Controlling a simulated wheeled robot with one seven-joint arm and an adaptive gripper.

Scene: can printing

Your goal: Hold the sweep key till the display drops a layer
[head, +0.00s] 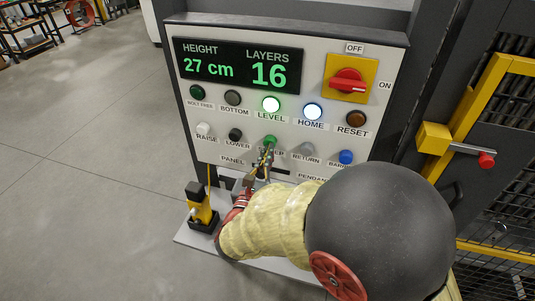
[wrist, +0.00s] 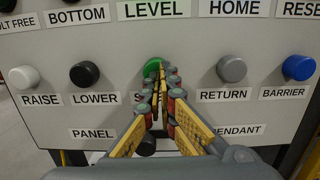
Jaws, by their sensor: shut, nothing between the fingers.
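The display (head: 238,67) reads height 27 cm and layers 16. The green key (head: 270,141) sits in the lower row of the panel, between the black LOWER key (head: 235,134) and the grey RETURN key (head: 306,150); its label is mostly covered, with an S showing in the wrist view. My gripper (head: 267,153) is shut and empty, its tips at the green key. In the wrist view the fingertips (wrist: 161,74) overlap the green key (wrist: 152,66) and hide part of it. I cannot tell how far the key is pressed in.
The white RAISE key (head: 204,128) and blue BARRIER key (head: 346,157) flank the row. A red rotary switch (head: 347,81) sits upper right. A yellow pendant (head: 202,207) stands lower left.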

